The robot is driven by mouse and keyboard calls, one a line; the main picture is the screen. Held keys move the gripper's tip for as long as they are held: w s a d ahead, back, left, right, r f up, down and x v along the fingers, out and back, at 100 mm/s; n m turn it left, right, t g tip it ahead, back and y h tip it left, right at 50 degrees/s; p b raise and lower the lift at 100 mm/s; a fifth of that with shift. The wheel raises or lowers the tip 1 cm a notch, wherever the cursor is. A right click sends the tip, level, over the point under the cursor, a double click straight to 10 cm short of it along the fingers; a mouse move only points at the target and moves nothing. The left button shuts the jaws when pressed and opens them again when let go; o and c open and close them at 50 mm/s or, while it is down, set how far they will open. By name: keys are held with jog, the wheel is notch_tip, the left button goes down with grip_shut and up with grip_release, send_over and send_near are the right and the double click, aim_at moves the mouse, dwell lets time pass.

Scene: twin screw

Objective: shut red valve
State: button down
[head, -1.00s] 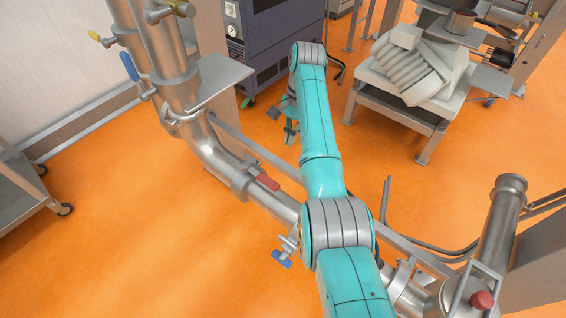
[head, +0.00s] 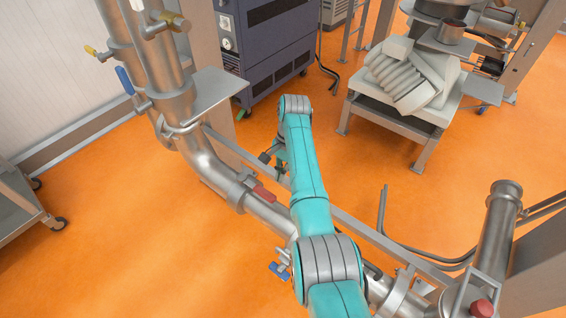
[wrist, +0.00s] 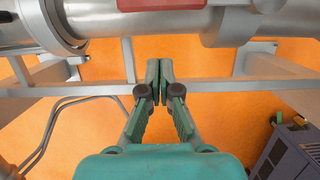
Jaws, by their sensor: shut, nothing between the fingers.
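The red valve handle (head: 264,195) lies along the big steel pipe (head: 208,160), left of my arm in the head view. In the wrist view the red handle (wrist: 162,3) shows at the top edge, partly cut off, on the steel pipe (wrist: 250,22). My gripper (wrist: 153,68) is shut and empty. Its fingertips are below the pipe in the wrist picture and apart from the handle. In the head view my gripper (head: 281,168) is small, beyond the pipe and partly hidden by my arm.
A long grey rail (head: 355,225) runs beside the pipe. A blue valve handle (head: 279,270) sits lower on the pipe, and another blue handle (head: 125,81) is on the upright pipe. A dark cabinet (head: 270,45) stands behind. Orange floor is open at the left.

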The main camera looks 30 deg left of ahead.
aim_at(256, 189)
jog(key=shift+s+a+f, duration=0.1)
jog(key=shift+s+a, duration=0.05)
jog(key=shift+s, duration=1.9)
jog(key=shift+s, duration=0.15)
